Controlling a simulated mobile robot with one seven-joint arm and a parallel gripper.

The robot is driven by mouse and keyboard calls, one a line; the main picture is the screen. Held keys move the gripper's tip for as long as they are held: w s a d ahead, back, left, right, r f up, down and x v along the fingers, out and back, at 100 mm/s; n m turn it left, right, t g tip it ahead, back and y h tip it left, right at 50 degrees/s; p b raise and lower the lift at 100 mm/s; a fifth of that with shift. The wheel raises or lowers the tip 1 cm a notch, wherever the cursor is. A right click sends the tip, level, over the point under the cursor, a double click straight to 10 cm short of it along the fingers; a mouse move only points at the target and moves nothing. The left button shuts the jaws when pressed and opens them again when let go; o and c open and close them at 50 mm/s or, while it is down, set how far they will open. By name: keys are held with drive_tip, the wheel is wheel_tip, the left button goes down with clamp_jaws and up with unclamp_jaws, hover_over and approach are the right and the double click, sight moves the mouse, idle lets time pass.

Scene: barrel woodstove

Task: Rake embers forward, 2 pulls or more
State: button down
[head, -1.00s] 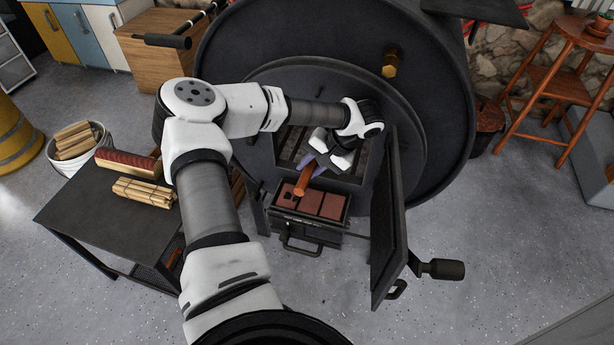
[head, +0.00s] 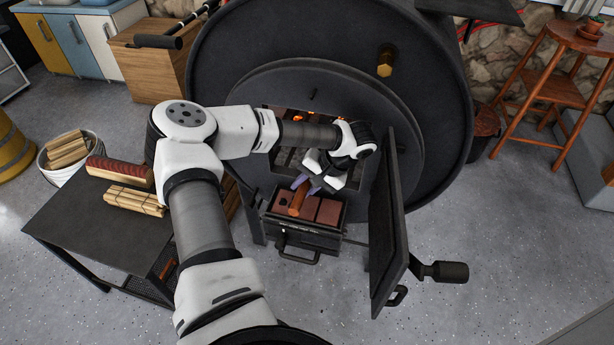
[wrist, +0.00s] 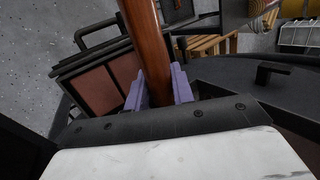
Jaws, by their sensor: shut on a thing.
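The barrel stove (head: 225,70) stands ahead with its door (head: 392,225) swung open to the right. Small orange embers (head: 298,117) glow inside the firebox opening, partly hidden by my arm. My gripper (head: 308,184) is at the opening, above the drawer-like ash box (head: 318,240) with reddish-brown bricks. It is shut on a reddish wooden handle (head: 297,203). In the wrist view the purple fingers of my gripper (wrist: 160,88) clasp the handle (wrist: 146,40) from both sides. The tool's working end is hidden, so I cannot tell whether it touches embers.
A dark side table (head: 95,235) at left holds a brush (head: 120,170) and a bundle of sticks (head: 133,200). A white bucket (head: 72,160) with firewood stands behind it. A wooden stool (head: 550,90) is at right. The floor in front is clear.

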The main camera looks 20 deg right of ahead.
sight(299, 211)
drive_tip(key=s+a, duration=0.1)
drive_tip(key=s, duration=0.1)
drive_tip(key=s+a+p, duration=0.1)
drive_tip(key=s+a, duration=0.1)
drive_tip(key=s, duration=0.1)
drive_tip(key=s+a, duration=0.2)
drive_tip(key=shift+s+p, duration=0.25)
drive_tip(key=shift+p, duration=0.1)
drive_tip(key=shift+s+a+r+p, duration=0.2)
drive_tip(key=shift+r+p, duration=0.4)
drive_tip(key=shift+r, duration=0.3)
drive_tip(key=shift+s+a+r+p, duration=0.1)
drive_tip(key=shift+s+r+p, duration=0.1)
drive_tip(key=shift+r+p, duration=0.5)
drive_tip(key=shift+s+a+r+p, duration=0.2)
drive_tip(key=shift+r+p, duration=0.25)
drive_tip(key=shift+r, duration=0.6)
drive_tip(key=s+a+p, duration=0.5)
drive_tip(key=s+a, duration=0.1)
drive_tip(key=s, duration=0.4)
drive_tip(key=s+a+r+p, duration=0.1)
drive_tip(key=s+a+p, duration=0.5)
drive_tip(key=s, duration=0.4)
drive_tip(key=shift+a, duration=0.65)
